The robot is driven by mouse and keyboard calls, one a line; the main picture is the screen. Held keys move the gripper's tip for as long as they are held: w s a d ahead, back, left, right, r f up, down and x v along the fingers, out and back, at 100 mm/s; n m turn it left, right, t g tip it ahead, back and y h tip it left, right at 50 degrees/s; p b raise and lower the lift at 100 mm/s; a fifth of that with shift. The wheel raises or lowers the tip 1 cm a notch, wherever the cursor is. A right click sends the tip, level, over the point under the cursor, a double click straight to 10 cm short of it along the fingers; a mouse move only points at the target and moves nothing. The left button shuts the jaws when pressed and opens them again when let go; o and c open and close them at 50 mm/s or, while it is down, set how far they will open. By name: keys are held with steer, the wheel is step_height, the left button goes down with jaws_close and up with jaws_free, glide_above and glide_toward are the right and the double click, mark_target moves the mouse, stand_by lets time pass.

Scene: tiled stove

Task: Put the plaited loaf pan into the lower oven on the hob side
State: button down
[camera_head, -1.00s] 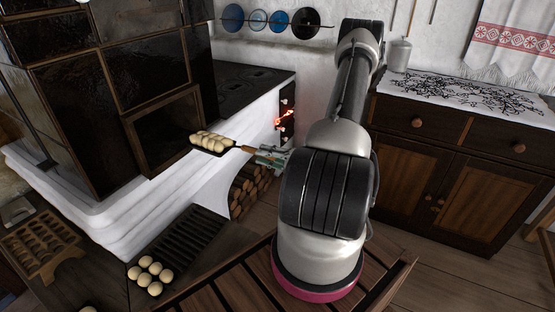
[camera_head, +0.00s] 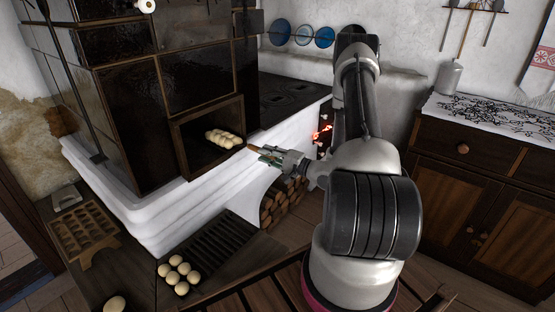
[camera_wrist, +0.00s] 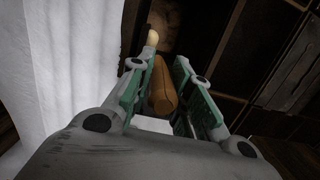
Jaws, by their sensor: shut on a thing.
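The plaited loaf pan (camera_head: 224,138) is dark, with a pale braided loaf in it and a wooden handle (camera_head: 256,149). In the head view it shows within the opening of the lower oven (camera_head: 188,150), a dark square recess with a brown frame. How deep it sits, and whether it touches the oven floor, I cannot tell. My gripper (camera_head: 268,157) is outside the opening, to its right, shut on the handle. In the wrist view the handle (camera_wrist: 162,88) lies between the green finger pads of my gripper (camera_wrist: 163,82); the pan itself is mostly hidden.
The hob (camera_head: 290,95) is right of the oven, with glowing embers (camera_head: 322,131) in a firebox below. White stove ledges (camera_head: 180,205) run under the oven mouth. A dark grate (camera_head: 222,240), pale buns (camera_head: 180,273) and a moulded wooden board (camera_head: 85,230) lie in front.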

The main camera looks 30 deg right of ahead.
steer(key=x, duration=0.5)
steer(key=shift+w+d+f, duration=0.15)
steer(key=shift+w, duration=0.15)
steer(key=shift+f, duration=0.5)
steer(key=shift+s+f, duration=0.1)
steer(key=shift+f, duration=0.2)
steer(key=c, duration=1.2)
jaws_free()
steer(key=shift+c, duration=0.2)
steer(key=shift+s+d, duration=0.1)
steer(key=v, duration=1.1)
steer(key=shift+s+d, duration=0.25)
steer(key=shift+s, duration=0.05)
